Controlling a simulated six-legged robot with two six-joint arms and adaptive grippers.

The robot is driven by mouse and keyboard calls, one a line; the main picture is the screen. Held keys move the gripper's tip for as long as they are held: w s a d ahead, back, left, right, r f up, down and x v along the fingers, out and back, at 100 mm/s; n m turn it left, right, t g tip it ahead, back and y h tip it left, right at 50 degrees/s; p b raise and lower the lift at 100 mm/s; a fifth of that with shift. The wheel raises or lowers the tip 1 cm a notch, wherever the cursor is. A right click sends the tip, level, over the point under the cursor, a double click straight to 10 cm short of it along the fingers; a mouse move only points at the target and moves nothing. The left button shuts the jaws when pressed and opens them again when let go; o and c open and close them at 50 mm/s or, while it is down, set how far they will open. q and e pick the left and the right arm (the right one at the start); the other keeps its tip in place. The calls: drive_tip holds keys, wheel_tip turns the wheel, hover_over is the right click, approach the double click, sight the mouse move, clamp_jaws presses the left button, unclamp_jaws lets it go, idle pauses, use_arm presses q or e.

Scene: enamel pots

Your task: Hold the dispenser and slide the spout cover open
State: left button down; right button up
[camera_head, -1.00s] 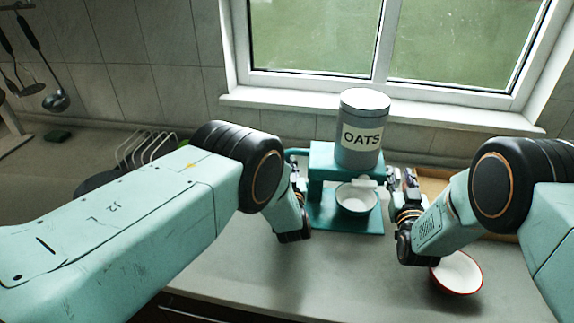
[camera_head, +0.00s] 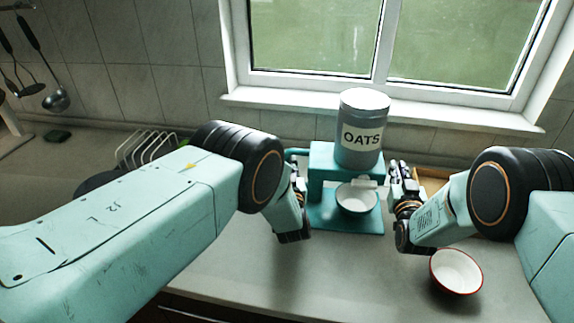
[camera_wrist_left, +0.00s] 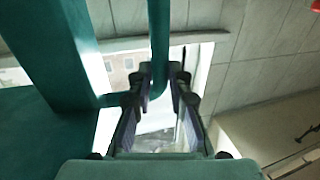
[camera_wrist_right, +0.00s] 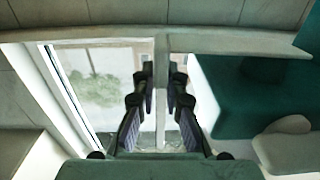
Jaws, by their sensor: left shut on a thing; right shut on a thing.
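The dispenser (camera_head: 321,160) is a teal stand with a grey OATS canister (camera_head: 362,125) upright on top. A white bowl (camera_head: 357,203) sits on its base. The pale spout cover (camera_head: 367,183) shows small under the canister. My left gripper (camera_head: 298,166) is at the stand's left side, shut on its teal handle (camera_wrist_left: 158,45); the fingers (camera_wrist_left: 172,78) close around the bar. My right gripper (camera_head: 393,172) is at the right side, beside the cover, and is shut on it. In the right wrist view its fingertips (camera_wrist_right: 162,75) are close together, and the held part is hard to make out.
A red-rimmed white bowl (camera_head: 456,271) stands on the counter (camera_head: 345,270) below my right wrist. A wire rack (camera_head: 148,150) is behind my left arm. The window sill (camera_head: 300,103) runs behind the dispenser. The front middle of the counter is clear.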

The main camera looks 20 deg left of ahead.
clamp_jaws()
drive_tip(key=d, duration=0.4)
drive_tip(key=shift+w+d, duration=0.15)
drive_tip(key=shift+w, duration=0.1)
idle(0.4)
drive_tip(key=o, duration=1.5)
unclamp_jaws()
drive_tip(key=s, duration=0.7)
drive_tip(key=shift+d, duration=0.4)
